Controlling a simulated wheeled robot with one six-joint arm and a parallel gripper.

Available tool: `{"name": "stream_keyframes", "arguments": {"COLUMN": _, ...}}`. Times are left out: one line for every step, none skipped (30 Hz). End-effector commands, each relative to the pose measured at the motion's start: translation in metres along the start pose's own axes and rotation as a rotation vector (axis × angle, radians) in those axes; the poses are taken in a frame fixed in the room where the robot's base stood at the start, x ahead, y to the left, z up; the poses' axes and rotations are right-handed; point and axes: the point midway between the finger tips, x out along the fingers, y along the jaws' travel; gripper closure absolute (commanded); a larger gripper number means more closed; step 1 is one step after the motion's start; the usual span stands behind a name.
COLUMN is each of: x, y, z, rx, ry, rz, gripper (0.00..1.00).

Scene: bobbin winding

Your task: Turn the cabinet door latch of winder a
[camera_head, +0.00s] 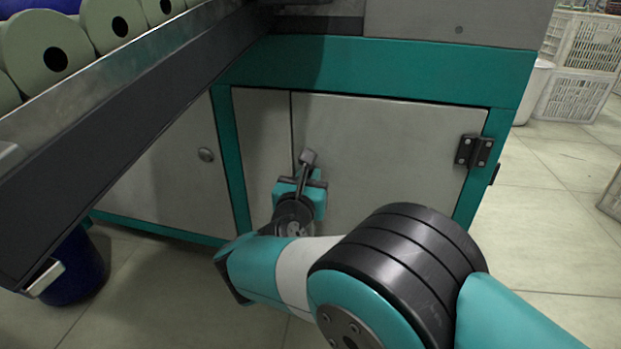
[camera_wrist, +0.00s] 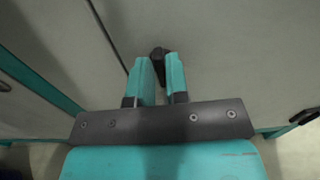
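The cabinet door (camera_head: 400,150) is a pale grey panel in a teal frame, and it is closed. Its latch (camera_head: 308,157) is a small dark handle near the door's left edge. The latch also shows in the wrist view (camera_wrist: 157,54), its end standing out past the fingertips. My gripper (camera_head: 303,181) is in front of the door at the latch. In the wrist view, the two teal fingers of my gripper (camera_wrist: 161,70) lie close on either side of the latch and appear closed on it. The lower part of the latch is hidden between the fingers.
A black hinge (camera_head: 474,151) sits at the door's right edge. Another grey panel with a round knob (camera_head: 206,155) is to the left. A dark rail (camera_head: 130,130) crosses the upper left, below green bobbins (camera_head: 47,52). A blue bin (camera_head: 75,268) stands under it.

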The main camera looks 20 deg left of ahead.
Motion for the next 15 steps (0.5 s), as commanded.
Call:
{"name": "stream_keyframes", "arguments": {"x": 0.0002, "y": -0.0003, "z": 0.0000, "rx": 0.000, "ry": 0.000, "rz": -0.001, "gripper": 0.96}}
{"name": "stream_keyframes", "arguments": {"x": 0.0002, "y": -0.0004, "z": 0.0000, "rx": 0.000, "ry": 0.000, "rz": -0.001, "gripper": 1.00}}
{"name": "stream_keyframes", "arguments": {"x": 0.0002, "y": -0.0005, "z": -0.0001, "rx": 0.000, "ry": 0.000, "rz": -0.001, "gripper": 1.00}}
{"name": "stream_keyframes", "arguments": {"x": 0.0003, "y": -0.0006, "z": -0.0001, "rx": 0.000, "ry": 0.000, "rz": -0.001, "gripper": 1.00}}
{"name": "stream_keyframes", "arguments": {"x": 0.0003, "y": -0.0006, "z": -0.0001, "rx": 0.000, "ry": 0.000, "rz": -0.001, "gripper": 1.00}}
{"name": "stream_keyframes", "arguments": {"x": 0.0006, "y": -0.0011, "z": 0.0000, "rx": 0.000, "ry": 0.000, "rz": -0.001, "gripper": 1.00}}
{"name": "stream_keyframes", "arguments": {"x": 0.0007, "y": -0.0013, "z": 0.0000, "rx": 0.001, "ry": 0.000, "rz": -0.002, "gripper": 1.00}}
{"name": "stream_keyframes", "arguments": {"x": 0.0007, "y": -0.0013, "z": 0.0000, "rx": 0.002, "ry": 0.000, "rz": -0.002, "gripper": 1.00}}
{"name": "stream_keyframes", "arguments": {"x": 0.0007, "y": -0.0014, "z": 0.0002, "rx": 0.005, "ry": 0.000, "rz": -0.002, "gripper": 1.00}}
{"name": "stream_keyframes", "arguments": {"x": 0.0007, "y": -0.0014, "z": 0.0003, "rx": 0.008, "ry": 0.000, "rz": -0.002, "gripper": 1.00}}
{"name": "stream_keyframes", "arguments": {"x": 0.0007, "y": -0.0014, "z": 0.0004, "rx": 0.013, "ry": 0.000, "rz": -0.002, "gripper": 1.00}}
{"name": "stream_keyframes", "arguments": {"x": 0.0007, "y": -0.0015, "z": 0.0006, "rx": 0.021, "ry": 0.000, "rz": -0.002, "gripper": 1.00}}
{"name": "stream_keyframes", "arguments": {"x": 0.0007, "y": -0.0015, "z": 0.0007, "rx": 0.029, "ry": 0.000, "rz": -0.002, "gripper": 1.00}}
{"name": "stream_keyframes", "arguments": {"x": 0.0007, "y": -0.0016, "z": 0.0008, "rx": 0.038, "ry": 0.000, "rz": -0.002, "gripper": 1.00}}
{"name": "stream_keyframes", "arguments": {"x": 0.0006, "y": -0.0017, "z": 0.0010, "rx": 0.053, "ry": 0.000, "rz": -0.002, "gripper": 1.00}}
